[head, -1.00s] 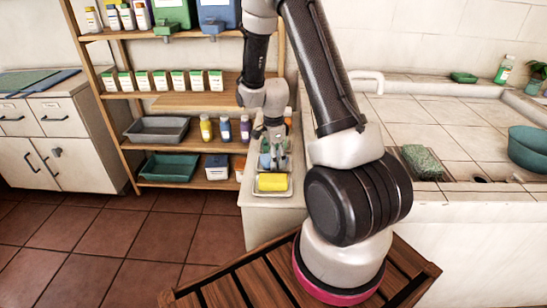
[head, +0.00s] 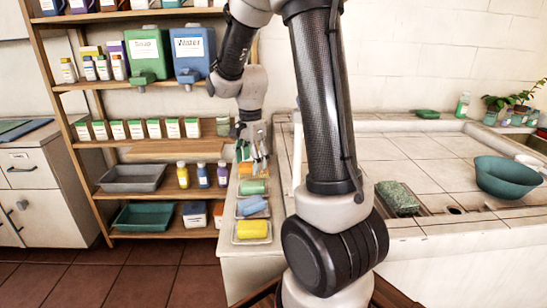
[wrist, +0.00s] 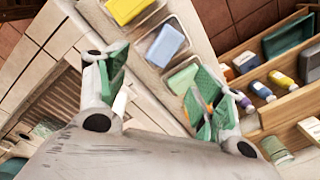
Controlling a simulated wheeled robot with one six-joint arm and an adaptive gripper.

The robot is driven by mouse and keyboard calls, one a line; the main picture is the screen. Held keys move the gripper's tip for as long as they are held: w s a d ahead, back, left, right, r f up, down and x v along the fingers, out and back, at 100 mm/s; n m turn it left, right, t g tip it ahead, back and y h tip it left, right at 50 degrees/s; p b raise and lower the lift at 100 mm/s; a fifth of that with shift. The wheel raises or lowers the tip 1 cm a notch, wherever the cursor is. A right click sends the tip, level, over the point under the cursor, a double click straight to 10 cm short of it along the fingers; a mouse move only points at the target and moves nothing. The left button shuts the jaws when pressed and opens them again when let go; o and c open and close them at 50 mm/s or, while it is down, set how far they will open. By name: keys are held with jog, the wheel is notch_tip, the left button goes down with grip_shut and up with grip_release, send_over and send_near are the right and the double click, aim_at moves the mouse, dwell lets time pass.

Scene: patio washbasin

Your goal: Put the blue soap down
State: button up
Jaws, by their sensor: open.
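The blue soap (head: 253,206) lies in a small pale tray (head: 239,214) on the narrow counter, between the yellow soap (head: 252,230) and the green soap (head: 252,187). In the wrist view the blue soap (wrist: 165,45) sits at a slant in its tray, apart from my fingers. My gripper (head: 258,168) is above the far part of the row, near the orange soap (head: 245,170). In the wrist view my gripper (wrist: 166,95) has its green-padded fingers spread wide, with nothing held between them. The orange soap is partly hidden by a finger.
A wooden shelf (head: 150,147) with bottles, boxes and bins stands left of the counter. The tiled basin top (head: 400,147) is on the right, with a teal bowl (head: 505,177) and a green sponge-like block (head: 397,198). Open tiled floor (head: 120,275) lies in front.

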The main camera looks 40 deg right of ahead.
jog(key=s+a+r+n+t, duration=0.1)
jog(key=s+a+r+n, duration=0.1)
jog(key=s+r+n, duration=0.5)
jog(key=s+a+r+n+t, duration=0.2)
jog(key=s+r+n, duration=0.5)
jog(key=s+n, duration=0.3)
jog(key=s, duration=0.4)
jog(key=shift+t, duration=0.3)
jog(key=shift+o, duration=0.5)
